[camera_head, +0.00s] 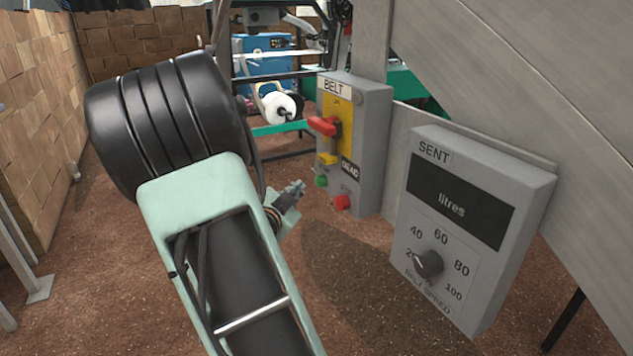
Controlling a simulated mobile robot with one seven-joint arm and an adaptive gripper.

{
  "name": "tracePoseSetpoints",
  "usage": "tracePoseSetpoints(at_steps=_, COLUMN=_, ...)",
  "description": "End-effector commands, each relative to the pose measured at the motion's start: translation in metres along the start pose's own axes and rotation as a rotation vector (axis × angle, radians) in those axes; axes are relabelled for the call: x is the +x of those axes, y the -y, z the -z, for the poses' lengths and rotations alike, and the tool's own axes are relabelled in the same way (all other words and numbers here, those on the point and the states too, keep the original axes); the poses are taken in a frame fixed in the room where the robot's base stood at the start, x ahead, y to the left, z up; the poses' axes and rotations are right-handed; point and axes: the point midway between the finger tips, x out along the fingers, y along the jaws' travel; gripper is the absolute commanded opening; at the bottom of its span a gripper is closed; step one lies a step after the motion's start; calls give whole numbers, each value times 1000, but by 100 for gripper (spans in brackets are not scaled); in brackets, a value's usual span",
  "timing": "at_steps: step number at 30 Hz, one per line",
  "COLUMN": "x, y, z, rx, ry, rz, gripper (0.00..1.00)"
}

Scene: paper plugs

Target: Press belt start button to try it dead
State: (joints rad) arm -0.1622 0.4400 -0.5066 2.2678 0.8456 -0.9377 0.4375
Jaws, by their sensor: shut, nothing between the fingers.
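The grey belt box (372,170) stands right of centre, with a BELT label on top and a DEAD label lower down. On its face are a red switch handle (323,125) on a yellow plate, a green button (321,181) and a red button (342,202). The lettering by the buttons is too small to read. My gripper (300,185) is small in view at the end of my pale green arm. It is shut and empty, just left of the green button in the picture. I cannot tell whether it touches the box.
A grey SENT box (535,190) with a litres display and a belt speed knob (428,264) stands at right, near a sloping grey panel (560,60). A stacked brown wall (30,120) lines the left. Behind are a blue machine (262,70) and a white roll (277,107).

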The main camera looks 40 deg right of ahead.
Motion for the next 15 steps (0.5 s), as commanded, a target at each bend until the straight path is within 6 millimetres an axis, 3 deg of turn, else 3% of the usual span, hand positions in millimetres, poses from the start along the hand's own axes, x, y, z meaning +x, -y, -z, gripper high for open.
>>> tracePoseSetpoints(at_steps=7, x=-17, y=14, z=-12, rx=-1, ry=2, rz=2, gripper=0)
tracePoseSetpoints(at_steps=15, x=-22, y=16, z=-16, rx=-1, ry=-1, rz=0, gripper=0)
